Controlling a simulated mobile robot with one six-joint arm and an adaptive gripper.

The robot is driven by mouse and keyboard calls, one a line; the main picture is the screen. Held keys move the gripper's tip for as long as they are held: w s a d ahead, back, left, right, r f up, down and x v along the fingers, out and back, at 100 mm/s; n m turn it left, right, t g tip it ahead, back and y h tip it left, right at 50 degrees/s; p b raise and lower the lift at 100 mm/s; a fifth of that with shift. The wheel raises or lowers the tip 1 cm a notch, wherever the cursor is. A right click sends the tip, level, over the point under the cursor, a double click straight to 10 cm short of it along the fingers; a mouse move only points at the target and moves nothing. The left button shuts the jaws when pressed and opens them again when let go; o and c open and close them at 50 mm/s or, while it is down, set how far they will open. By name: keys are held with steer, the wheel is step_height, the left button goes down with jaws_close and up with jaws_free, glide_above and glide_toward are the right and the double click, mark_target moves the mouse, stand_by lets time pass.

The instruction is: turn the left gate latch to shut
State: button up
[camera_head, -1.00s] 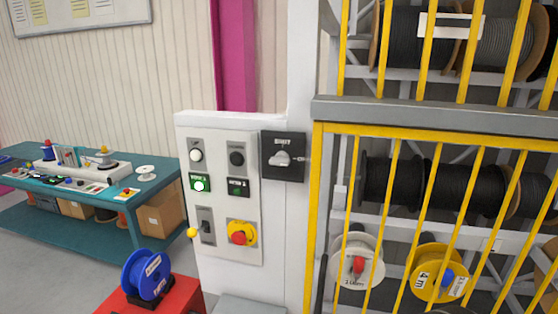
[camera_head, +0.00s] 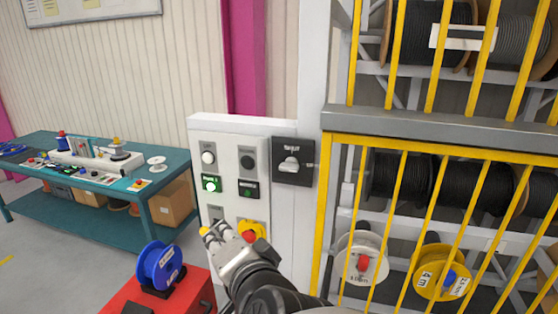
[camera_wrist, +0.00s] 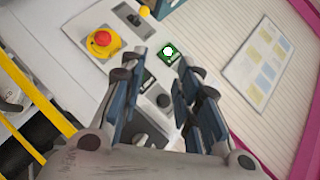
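The gate latch (camera_head: 293,161) is a black square plate with a light grey knob, on the white post left of the yellow gate. Its white lettering is above the knob, too small to read surely, and I cannot tell exactly where the knob points. My gripper (camera_head: 219,233) is in front of the lower control panel, below and left of the latch, apart from it. In the wrist view my gripper (camera_wrist: 168,68) has its two fingers spread with nothing held. A dark plate with a pale knob, perhaps the latch (camera_wrist: 150,128), shows partly between the fingers; the rest is hidden.
The white panel (camera_head: 228,146) carries a lit green button (camera_head: 211,184), an unlit one (camera_head: 248,188) and a red-and-yellow stop button (camera_head: 252,229), partly hidden by my gripper. The yellow gate (camera_head: 323,215) is right. A blue reel (camera_head: 160,266) sits on a red box at lower left.

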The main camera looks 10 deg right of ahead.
step_height(320, 180, up, 4)
steer(key=w+d+m+t+h+p, duration=0.1)
steer(key=w+m+t+h+p, duration=0.15)
steer(key=m+h, duration=0.4)
steer(key=m+h+p, duration=0.2)
steer(key=m+h, duration=0.3)
steer(key=m, duration=0.2)
glide_toward(288, 170)
steer(key=shift+t, duration=0.25)
steer(key=x, duration=0.8)
steer(key=shift+w+d+f, duration=0.2)
steer(key=shift+w, duration=0.15)
steer(key=shift+c, duration=0.4)
jaws_close()
